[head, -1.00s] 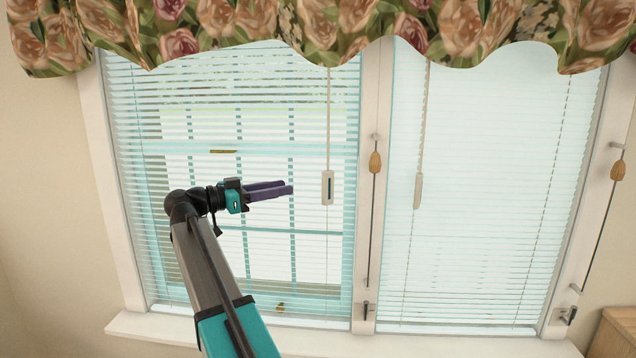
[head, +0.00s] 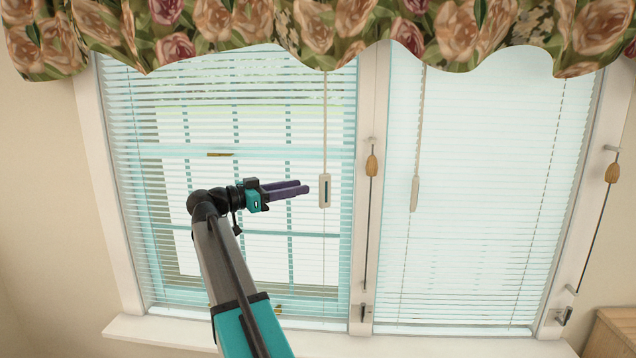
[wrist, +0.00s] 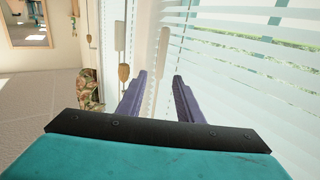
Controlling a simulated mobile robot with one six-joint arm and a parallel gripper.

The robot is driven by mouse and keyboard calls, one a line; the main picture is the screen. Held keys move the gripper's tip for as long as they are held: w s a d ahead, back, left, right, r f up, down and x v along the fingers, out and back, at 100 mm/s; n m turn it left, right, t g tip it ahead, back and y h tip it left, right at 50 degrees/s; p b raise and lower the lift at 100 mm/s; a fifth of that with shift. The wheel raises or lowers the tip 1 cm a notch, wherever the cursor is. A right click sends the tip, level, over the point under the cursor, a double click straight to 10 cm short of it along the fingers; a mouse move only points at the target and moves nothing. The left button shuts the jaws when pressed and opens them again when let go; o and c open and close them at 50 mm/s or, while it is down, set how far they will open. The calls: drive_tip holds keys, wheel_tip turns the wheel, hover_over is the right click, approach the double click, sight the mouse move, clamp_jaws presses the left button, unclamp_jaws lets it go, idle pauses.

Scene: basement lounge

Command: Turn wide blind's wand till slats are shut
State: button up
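The left blind (head: 250,262) looks the wider of two; its slats are tilted open and the window bars show through. Its wand hangs near its right side, ending in a pale flat handle (head: 325,191) with a dark slot. My gripper (head: 303,188) points right, its purple fingertips just left of that handle and seemingly not touching it. In the wrist view my gripper (wrist: 159,76) has its two fingers apart, with nothing held between them. A pale handle (wrist: 162,45) shows ahead, past the fingertips.
The right blind (head: 480,230) has a pale wand (head: 414,193) at its left. A cord with a wooden tassel (head: 372,165) hangs on the middle post, another tassel (head: 611,173) at the right. A floral valance (head: 330,30) hangs above; the sill (head: 160,328) runs below.

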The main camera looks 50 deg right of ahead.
sight(319, 184)
drive_tip(key=p+x, duration=0.1)
drive_tip(key=x, duration=0.7)
drive_tip(key=shift+p, duration=0.3)
clamp_jaws()
